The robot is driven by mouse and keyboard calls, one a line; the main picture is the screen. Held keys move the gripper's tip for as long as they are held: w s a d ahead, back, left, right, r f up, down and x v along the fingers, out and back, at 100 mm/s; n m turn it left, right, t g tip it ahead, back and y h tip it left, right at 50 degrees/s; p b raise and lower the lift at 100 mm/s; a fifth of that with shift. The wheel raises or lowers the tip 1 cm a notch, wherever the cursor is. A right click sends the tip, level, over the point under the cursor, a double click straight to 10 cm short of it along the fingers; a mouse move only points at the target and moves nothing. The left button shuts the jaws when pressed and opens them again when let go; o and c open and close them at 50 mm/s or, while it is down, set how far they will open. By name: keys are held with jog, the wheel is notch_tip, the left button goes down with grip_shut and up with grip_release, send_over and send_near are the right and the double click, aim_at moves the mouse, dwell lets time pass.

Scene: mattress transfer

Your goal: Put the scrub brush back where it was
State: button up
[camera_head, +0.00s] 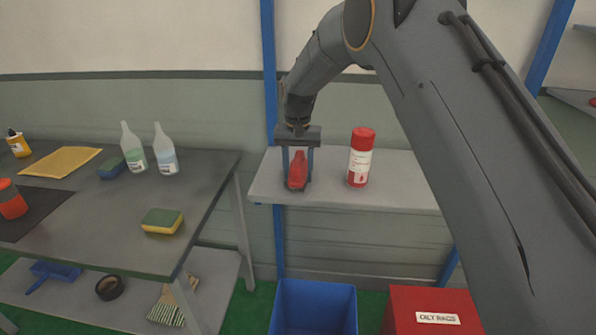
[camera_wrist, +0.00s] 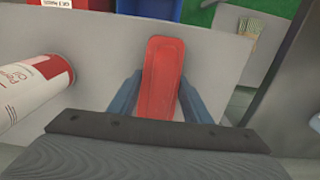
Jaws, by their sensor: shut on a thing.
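The scrub brush (camera_head: 297,171) has a red body and sits at the left part of a grey wall shelf (camera_head: 400,196). My gripper (camera_head: 298,181) points down over it, with one blue finger on each side of the brush. In the wrist view the red brush (camera_wrist: 162,75) lies lengthwise between the two fingers of my gripper (camera_wrist: 160,98), which is shut on it. The brush appears at the shelf's surface; whether it rests its weight there I cannot tell. Its bristles are hidden.
A red and white canister (camera_head: 361,158) stands on the shelf just right of the brush. A workbench (camera_head: 215,190) with bottles and sponges stands at left. A blue bin (camera_head: 313,306) and a red oily-rags bin (camera_head: 430,312) are below. The shelf's right part is partly hidden by my arm.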

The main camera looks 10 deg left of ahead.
jog(key=shift+f, duration=0.15)
jog(key=o, duration=1)
jog(key=shift+o, duration=0.2)
notch_tip(320, 180, up, 12)
jog(key=b, duration=0.4)
jog(key=shift+r, duration=0.2)
jog(key=s+d+f, duration=0.2)
jog(key=s+d, duration=0.2)
jog(key=d, duration=0.5)
jog(key=s+d+f, duration=0.3)
jog(key=s+d, duration=0.1)
jog(key=d, duration=0.6)
jog(key=s+d+f, duration=0.3)
jog(key=s+d, duration=0.4)
jog(key=s, duration=0.4)
jog(key=s+d+f+t, duration=0.1)
jog(key=s+d+f, duration=0.3)
jog(key=s+d, duration=0.3)
jog(key=s, duration=0.4)
jog(key=shift+f+m, duration=0.3)
